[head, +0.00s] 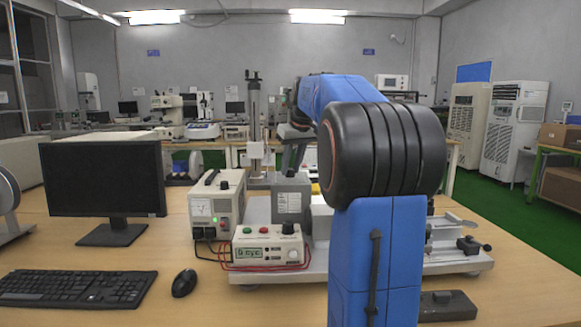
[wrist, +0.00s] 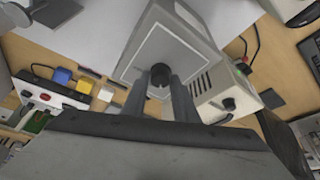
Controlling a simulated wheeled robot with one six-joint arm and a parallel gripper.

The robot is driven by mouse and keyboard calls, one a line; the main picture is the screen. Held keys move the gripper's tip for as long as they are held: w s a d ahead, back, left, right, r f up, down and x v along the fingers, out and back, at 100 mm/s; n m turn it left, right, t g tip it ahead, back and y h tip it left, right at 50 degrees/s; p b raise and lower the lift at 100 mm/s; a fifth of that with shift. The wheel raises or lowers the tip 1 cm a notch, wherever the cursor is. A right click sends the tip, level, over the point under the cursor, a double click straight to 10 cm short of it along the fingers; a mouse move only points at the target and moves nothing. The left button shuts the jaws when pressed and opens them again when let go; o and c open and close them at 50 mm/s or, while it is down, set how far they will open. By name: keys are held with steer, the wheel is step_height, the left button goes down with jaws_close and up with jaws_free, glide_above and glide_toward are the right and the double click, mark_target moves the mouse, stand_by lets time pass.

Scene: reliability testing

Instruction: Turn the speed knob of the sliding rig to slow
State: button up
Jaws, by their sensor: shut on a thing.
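The speed knob is a small black round knob (wrist: 160,76) on the face of a grey box in the wrist view. In the head view the grey control box (head: 291,201) stands on the rig's pale base, with the dark knob (head: 288,172) on its top. My gripper (wrist: 158,88) has its two grey fingers on either side of the knob, shut on it. In the head view my blue arm hides part of the rig, and the gripper is seen only in part above the box. The knob's markings and pointer cannot be read.
A power unit with a meter and handle (head: 216,206) stands left of the grey box. A white counter box (head: 267,247) with red leads sits in front. A monitor (head: 104,180), keyboard (head: 78,288) and mouse (head: 184,283) are on the left. A dark block (head: 447,306) lies front right.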

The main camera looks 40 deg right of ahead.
steer(key=shift+d+n+y, duration=0.1)
steer(key=shift+n+y, duration=0.6)
steer(key=shift+n, duration=1)
steer(key=o, duration=1)
steer(key=v, duration=1.7)
steer(key=shift+d+r, duration=0.1)
steer(key=shift+r, duration=0.1)
